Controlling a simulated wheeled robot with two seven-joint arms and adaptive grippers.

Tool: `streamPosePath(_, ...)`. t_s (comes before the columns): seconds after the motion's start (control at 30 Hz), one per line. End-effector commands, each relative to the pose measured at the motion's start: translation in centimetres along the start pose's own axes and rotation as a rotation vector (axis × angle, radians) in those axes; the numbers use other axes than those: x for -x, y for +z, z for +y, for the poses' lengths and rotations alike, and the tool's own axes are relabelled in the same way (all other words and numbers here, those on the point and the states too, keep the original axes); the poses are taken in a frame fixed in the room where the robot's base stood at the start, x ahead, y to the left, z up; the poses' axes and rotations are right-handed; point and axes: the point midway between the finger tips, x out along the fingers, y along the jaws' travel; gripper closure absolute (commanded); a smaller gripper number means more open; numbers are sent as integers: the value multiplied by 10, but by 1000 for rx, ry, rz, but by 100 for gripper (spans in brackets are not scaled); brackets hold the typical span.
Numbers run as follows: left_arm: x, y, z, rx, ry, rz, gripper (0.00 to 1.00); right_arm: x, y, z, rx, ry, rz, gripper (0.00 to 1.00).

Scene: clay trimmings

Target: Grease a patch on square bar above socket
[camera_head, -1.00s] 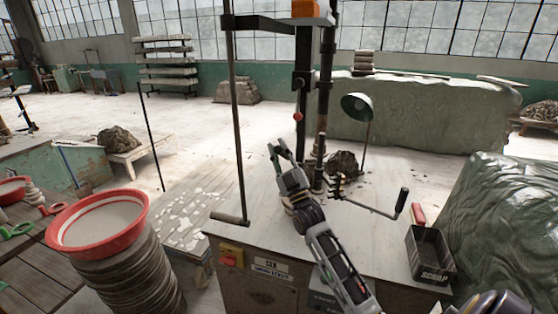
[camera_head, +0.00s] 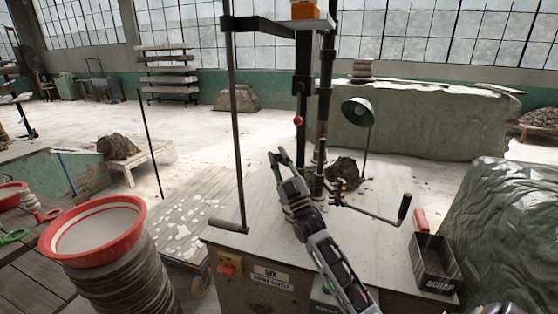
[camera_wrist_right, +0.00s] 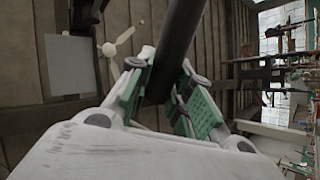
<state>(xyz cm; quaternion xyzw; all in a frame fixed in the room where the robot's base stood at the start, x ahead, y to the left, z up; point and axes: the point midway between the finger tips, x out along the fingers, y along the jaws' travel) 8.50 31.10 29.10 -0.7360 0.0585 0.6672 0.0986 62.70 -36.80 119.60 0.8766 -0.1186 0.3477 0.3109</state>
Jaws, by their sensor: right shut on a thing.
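My right gripper (camera_head: 279,157) is over the bench, just left of the machine's dark uprights. In the right wrist view its green-padded fingers (camera_wrist_right: 162,97) are shut on a dark, smooth, rod-like bar (camera_wrist_right: 178,45), which runs up out of the picture. I cannot tell whether this bar is loose or part of the machine. A dark vertical bar (camera_head: 303,75) with a red knob stands behind the gripper. Next to it is a thicker round post (camera_head: 325,95). The socket and any grease patch cannot be made out. My left gripper is not in view.
The bench top (camera_head: 255,205) is clear at left. A crank handle (camera_head: 404,207), a green lamp (camera_head: 357,112), a clay lump (camera_head: 345,170) and a scrap bin (camera_head: 434,262) are at right. A thin rod (camera_head: 235,120) rises at left. A red basin (camera_head: 135,240) tops a stack.

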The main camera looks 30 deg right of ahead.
Motion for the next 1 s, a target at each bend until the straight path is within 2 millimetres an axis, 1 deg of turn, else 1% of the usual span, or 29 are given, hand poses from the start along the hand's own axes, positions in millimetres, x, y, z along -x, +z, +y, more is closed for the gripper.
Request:
streamPosePath(0.23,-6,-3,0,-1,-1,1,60,-7,12,4,1,0,2,100)
streamPosePath(0.5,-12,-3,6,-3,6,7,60,-15,29,10,2,0,1,100)
streamPosePath(0.77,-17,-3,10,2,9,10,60,-23,41,15,0,0,1,100)
streamPosePath(0.87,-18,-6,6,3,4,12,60,-25,44,17,0,1,1,100)
streamPosePath(1.0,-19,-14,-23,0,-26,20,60,-26,46,18,0,1,1,100)
